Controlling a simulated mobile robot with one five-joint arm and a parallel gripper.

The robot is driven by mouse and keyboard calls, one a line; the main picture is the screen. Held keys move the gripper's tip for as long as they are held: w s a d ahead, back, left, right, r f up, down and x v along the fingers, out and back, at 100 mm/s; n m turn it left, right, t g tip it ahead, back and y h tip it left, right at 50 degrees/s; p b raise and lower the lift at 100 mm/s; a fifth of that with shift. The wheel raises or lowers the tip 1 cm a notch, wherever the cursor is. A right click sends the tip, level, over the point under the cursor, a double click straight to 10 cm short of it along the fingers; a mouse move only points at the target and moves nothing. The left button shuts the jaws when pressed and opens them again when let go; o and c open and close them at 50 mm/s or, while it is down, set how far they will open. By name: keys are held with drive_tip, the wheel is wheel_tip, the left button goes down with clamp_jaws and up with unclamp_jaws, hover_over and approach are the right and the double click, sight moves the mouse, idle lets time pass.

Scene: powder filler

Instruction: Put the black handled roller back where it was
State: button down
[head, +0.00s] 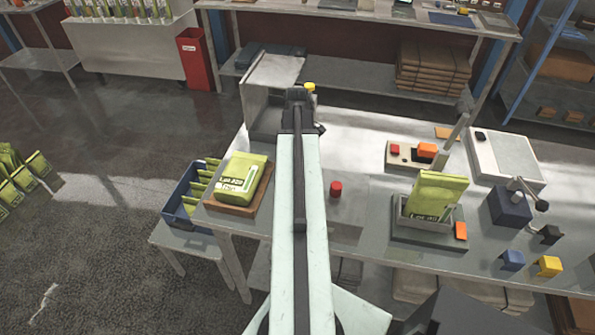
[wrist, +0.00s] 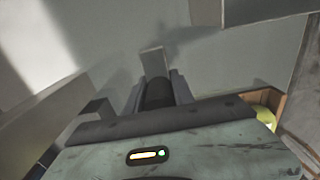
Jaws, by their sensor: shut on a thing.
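My gripper (head: 298,94) is at the far end of my outstretched arm, beside a grey metal housing (head: 262,82) at the back left of the bench. In the wrist view my gripper (wrist: 158,88) is shut on a dark, rounded piece, which I take to be the handle of the black handled roller (wrist: 157,94). A pale flat piece stands just beyond it, and I cannot tell whether it belongs to the roller. The rest of the roller is hidden, and in the head view my gripper covers it. Whether it touches the surface below is unclear.
A green pouch (head: 243,176) lies on a wooden board left of my arm. Another pouch (head: 436,193) stands in a grey holder. A yellow knob (head: 309,86) is close by my gripper. The bench between is mostly clear.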

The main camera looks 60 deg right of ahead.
drive_tip(key=shift+f+b, duration=1.65)
drive_tip(key=shift+f, duration=0.25)
drive_tip(key=c, duration=1.1)
unclamp_jaws()
drive_tip(key=shift+r, duration=0.1)
wheel_tip(320, 180, up, 13)
drive_tip(key=p, duration=1.2)
drive_tip(key=shift+f+p, duration=0.2)
drive_tip(key=shift+p, duration=0.2)
drive_tip(key=shift+f, duration=0.1)
